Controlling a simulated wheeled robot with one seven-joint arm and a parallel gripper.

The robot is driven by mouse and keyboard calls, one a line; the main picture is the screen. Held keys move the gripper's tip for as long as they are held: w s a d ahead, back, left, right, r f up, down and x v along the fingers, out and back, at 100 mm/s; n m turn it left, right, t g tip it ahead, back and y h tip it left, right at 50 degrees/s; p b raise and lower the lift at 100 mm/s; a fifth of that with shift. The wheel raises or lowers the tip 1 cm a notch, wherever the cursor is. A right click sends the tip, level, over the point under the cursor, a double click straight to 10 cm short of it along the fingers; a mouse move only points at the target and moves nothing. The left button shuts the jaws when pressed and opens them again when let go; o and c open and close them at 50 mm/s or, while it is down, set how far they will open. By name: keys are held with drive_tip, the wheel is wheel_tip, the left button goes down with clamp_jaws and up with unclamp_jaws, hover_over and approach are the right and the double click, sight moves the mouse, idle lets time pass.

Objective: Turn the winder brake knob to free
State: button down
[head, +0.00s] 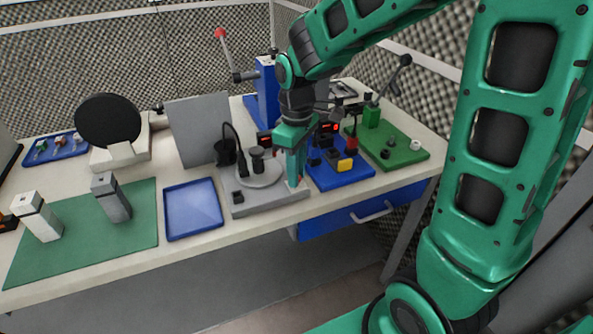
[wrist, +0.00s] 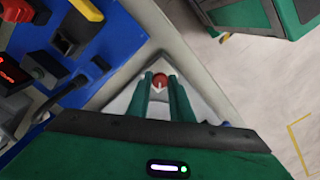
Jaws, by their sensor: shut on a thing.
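The brake knob (wrist: 160,80) is small, round and red with a pale pointer mark, and sits on a pale grey surface in the wrist view. My gripper (wrist: 160,78) has its two green fingers shut on the knob, one on each side. In the head view my gripper (head: 295,182) points down at the right front corner of the winder's grey base (head: 265,203). The base carries a round grey disc with a black hub (head: 258,160). The knob is hidden behind my fingers in the head view. The pointer's exact setting is too small to read.
Right of my gripper is a blue board (head: 340,180) with black, yellow and red parts and lit displays. Beyond it is a green board (head: 405,158). Left are an empty blue tray (head: 193,208) and a green mat (head: 75,250) with two grey blocks. The table's front edge is close.

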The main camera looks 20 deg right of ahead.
drive_tip(key=shift+d, duration=0.1)
drive_tip(key=c, duration=1.6)
unclamp_jaws()
drive_tip(key=shift+o, duration=0.2)
wheel_tip(320, 180, up, 11)
drive_tip(key=shift+w+f, duration=0.1)
drive_tip(key=s+d+f+m, duration=0.3)
drive_tip(key=s+d+m, duration=0.4)
drive_tip(key=s, duration=0.4)
drive_tip(key=s+d+f+m, duration=0.3)
drive_tip(key=s+d+m, duration=0.4)
drive_tip(key=s+d, duration=0.3)
drive_tip(key=shift+s+d+f, duration=0.15)
drive_tip(key=shift+s+d, duration=0.1)
drive_tip(key=shift+s, duration=0.85)
